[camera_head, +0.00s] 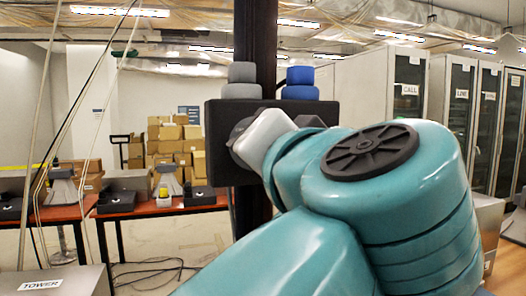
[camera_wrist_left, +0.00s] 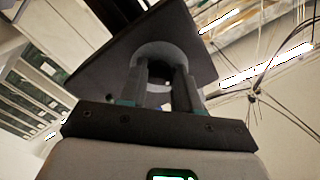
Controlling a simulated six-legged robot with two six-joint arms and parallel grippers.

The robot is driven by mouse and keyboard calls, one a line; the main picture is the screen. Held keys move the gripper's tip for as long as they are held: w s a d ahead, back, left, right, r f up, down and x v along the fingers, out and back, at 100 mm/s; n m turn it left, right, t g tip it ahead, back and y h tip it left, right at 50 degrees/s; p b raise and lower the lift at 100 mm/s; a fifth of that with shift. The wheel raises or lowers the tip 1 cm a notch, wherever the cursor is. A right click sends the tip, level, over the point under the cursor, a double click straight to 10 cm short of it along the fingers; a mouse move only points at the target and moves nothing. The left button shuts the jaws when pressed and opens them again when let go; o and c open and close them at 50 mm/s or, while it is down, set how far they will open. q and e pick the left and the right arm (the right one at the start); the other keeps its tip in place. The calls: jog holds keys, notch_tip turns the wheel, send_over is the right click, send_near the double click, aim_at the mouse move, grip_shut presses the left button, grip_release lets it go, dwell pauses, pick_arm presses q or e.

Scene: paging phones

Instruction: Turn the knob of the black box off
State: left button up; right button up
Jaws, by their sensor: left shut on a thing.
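The black box (camera_head: 216,124) is mounted on a dark upright post, with its front partly hidden by my teal arm and grey wrist. A grey knob (camera_head: 241,80) and a blue knob (camera_head: 300,82) stand on its top, untouched. My left gripper (camera_wrist_left: 160,88) is at the box's front face, its fingertips hidden in the head view. In the left wrist view its two fingers close on the sides of a round grey knob (camera_wrist_left: 167,52) on the dark box (camera_wrist_left: 195,35). The marking of this knob is not visible. My right gripper is not in view.
Red-topped tables (camera_head: 155,209) with several devices stand at the left, with cardboard boxes (camera_head: 178,145) behind. Cables hang at the left and lie on the floor. Labelled cabinets (camera_head: 409,92) line the right. A box marked TOWER (camera_head: 75,275) is at the lower left.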

pick_arm(q)
jog(key=o, duration=1.1)
jog(key=shift+s+d, duration=0.1)
jog(key=shift+c, duration=0.2)
